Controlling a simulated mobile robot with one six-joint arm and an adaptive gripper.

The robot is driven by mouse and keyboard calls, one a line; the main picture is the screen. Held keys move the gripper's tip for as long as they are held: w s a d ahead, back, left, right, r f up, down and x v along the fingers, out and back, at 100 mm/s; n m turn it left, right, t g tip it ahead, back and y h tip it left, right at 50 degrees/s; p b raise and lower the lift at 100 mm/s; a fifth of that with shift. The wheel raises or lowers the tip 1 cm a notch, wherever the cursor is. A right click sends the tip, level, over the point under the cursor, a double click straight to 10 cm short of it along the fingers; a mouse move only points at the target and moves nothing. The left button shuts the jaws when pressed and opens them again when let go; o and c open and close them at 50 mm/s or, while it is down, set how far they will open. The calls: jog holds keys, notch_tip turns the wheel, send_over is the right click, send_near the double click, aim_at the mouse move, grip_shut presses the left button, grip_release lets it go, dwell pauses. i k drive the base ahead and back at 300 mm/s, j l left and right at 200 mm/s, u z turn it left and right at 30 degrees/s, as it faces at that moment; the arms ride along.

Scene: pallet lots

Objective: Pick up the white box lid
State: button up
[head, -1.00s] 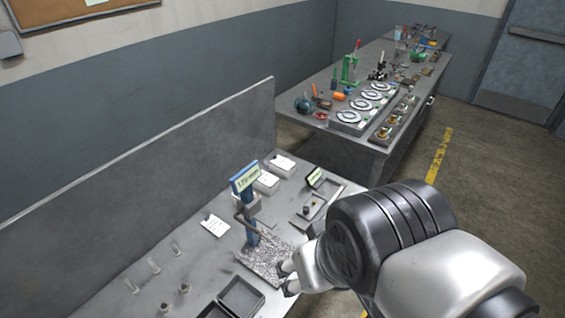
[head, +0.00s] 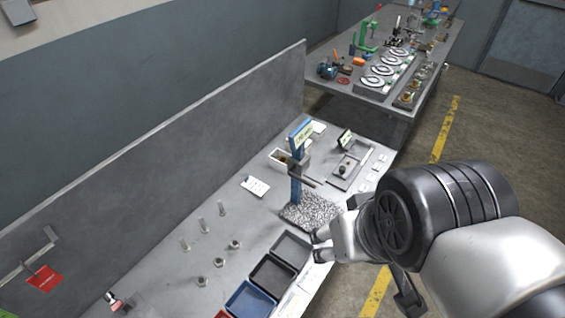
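One white box (head: 276,155), left of the post, looks open with brownish contents. A flat white piece (head: 318,128) shows behind the display; I cannot tell whether it is the lid or another box's top. The post hides part of this group. My gripper (head: 317,246) is at the bench's front edge, beside a speckled grey mat and well short of the white boxes. Its two small fingertips look apart, with nothing visible between them.
The blue post (head: 296,180) rises from the speckled mat (head: 312,211). Grey, black and blue trays (head: 250,299) line the front edge. A grey tray (head: 345,172) lies right of the post. A grey panel (head: 170,180) backs the bench.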

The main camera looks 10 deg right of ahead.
aim_at(259, 188)
jog(key=i+l+u, duration=0.4)
jog(key=l, duration=0.25)
jog(key=i+l+u, duration=0.2)
jog(key=l, duration=0.15)
jog(key=l+u, duration=0.2)
jog(key=l, duration=0.15)
jog(key=l+u, duration=0.15)
jog(key=l, duration=0.25)
jog(key=i, duration=0.05)
